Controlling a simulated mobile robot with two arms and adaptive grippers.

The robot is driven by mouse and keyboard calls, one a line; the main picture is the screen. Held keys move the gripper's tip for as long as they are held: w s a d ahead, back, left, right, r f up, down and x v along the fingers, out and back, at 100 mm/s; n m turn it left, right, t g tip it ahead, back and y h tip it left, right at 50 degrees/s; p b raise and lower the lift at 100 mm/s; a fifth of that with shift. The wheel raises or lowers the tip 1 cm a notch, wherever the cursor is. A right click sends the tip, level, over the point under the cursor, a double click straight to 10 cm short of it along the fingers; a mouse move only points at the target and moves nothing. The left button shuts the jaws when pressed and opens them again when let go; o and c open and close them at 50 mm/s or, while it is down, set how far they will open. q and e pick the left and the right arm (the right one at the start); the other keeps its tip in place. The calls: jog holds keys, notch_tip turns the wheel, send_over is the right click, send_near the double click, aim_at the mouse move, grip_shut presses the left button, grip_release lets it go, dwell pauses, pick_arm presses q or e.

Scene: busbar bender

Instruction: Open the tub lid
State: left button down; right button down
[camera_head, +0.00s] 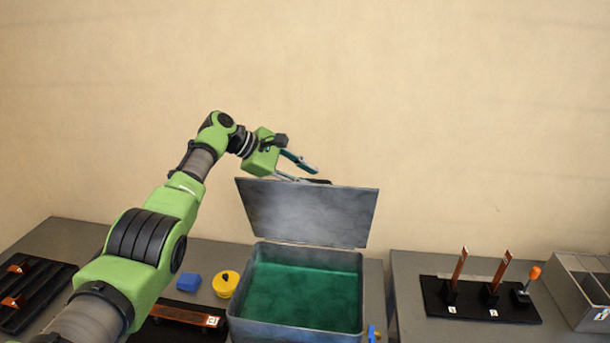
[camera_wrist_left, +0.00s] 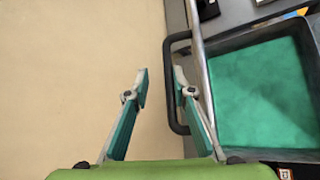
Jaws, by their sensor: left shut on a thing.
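The grey metal tub (camera_head: 290,334) stands open on the table, its inside green. Its lid (camera_head: 310,212) is raised at the back of the tub, standing nearly upright. In the left wrist view the lid (camera_wrist_left: 199,55) shows almost edge-on beside the tub's green inside (camera_wrist_left: 262,95). My left gripper (camera_head: 318,175) is at the lid's top edge, shut on the black lid handle (camera_wrist_left: 169,95). In the left wrist view its fingers (camera_wrist_left: 160,85) look spaced apart, one passing at the handle. My right gripper is not in view.
A blue block (camera_head: 188,282) and a yellow round part (camera_head: 226,285) lie left of the tub. A black fixture with upright copper bars (camera_head: 459,264) stands on the right table, near a grey bin (camera_head: 566,288). A wall is behind.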

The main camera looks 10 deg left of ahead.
pick_arm(q)
jog(key=shift+w+a+r+t, duration=0.1)
jog(key=shift+w+r+t, duration=0.2)
jog(key=shift+w, duration=0.1)
dwell(0.5)
jog(key=c, duration=2.4)
grip_release()
jog(key=shift+c, duration=0.2)
jog(key=shift+w+f, duration=0.25)
jog(key=shift+f, duration=0.05)
jog(key=shift+s, duration=0.15)
jog(key=shift+f, duration=0.15)
